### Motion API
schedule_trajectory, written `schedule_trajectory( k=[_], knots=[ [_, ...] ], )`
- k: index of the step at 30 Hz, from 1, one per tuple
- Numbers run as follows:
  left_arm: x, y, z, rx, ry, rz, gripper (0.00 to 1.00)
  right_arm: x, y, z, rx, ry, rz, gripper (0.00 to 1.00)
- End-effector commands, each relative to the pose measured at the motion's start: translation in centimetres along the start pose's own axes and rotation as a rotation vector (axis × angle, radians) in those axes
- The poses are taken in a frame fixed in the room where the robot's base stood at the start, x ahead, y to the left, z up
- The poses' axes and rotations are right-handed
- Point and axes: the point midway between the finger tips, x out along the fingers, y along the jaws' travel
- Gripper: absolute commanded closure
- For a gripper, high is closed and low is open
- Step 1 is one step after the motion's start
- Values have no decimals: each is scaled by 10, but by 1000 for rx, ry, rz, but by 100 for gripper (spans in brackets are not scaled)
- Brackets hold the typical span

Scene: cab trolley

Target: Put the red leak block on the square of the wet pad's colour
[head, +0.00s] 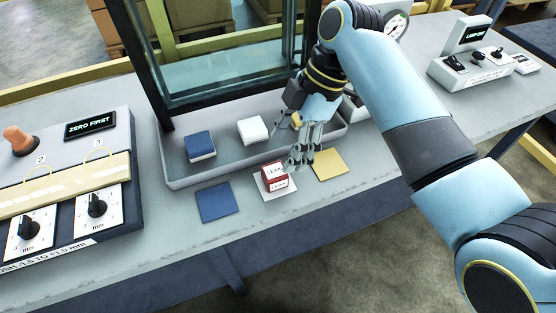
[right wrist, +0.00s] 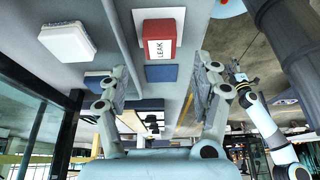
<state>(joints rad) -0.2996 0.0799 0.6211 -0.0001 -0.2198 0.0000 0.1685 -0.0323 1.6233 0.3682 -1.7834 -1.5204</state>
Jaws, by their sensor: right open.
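The red leak block (head: 276,177) sits on the white square (head: 282,194) on the bench, and its LEAK label faces the right wrist view (right wrist: 161,48). The blue square (head: 214,202) lies to its left and the yellow square (head: 329,165) to its right. In the grey tray (head: 180,180) are a blue pad (head: 200,145) and a white pad (head: 250,130); a bit of yellow (head: 297,120) shows behind my right gripper. No pad is visibly wet. My right gripper (head: 303,163) is open and empty, close beside the red block. My left gripper (right wrist: 238,74) is small in the right wrist view.
A dark-framed glass pane (head: 220,75) stands behind the tray. A panel with knobs and a ZERO FIRST display (head: 90,125) is at the left. A dial gauge (head: 396,26) and a switch box (head: 470,68) stand at the right. The bench front edge runs close below the squares.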

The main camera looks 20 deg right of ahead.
Motion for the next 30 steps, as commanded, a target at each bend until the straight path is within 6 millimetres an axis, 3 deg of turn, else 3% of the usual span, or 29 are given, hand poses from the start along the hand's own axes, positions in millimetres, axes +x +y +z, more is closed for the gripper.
schedule_trajectory(
  k=[3,9,25,30],
  knots=[
    [0,0,0,0,0,0,58,-23,0,0,-1,-1,2,34],
    [0,0,0,0,0,0,58,-44,0,0,0,0,1,34],
    [0,0,0,0,-1,0,58,-46,0,0,3,-1,0,34],
    [0,0,1,0,-1,0,58,-38,-26,18,185,-54,39,34]
  ],
)
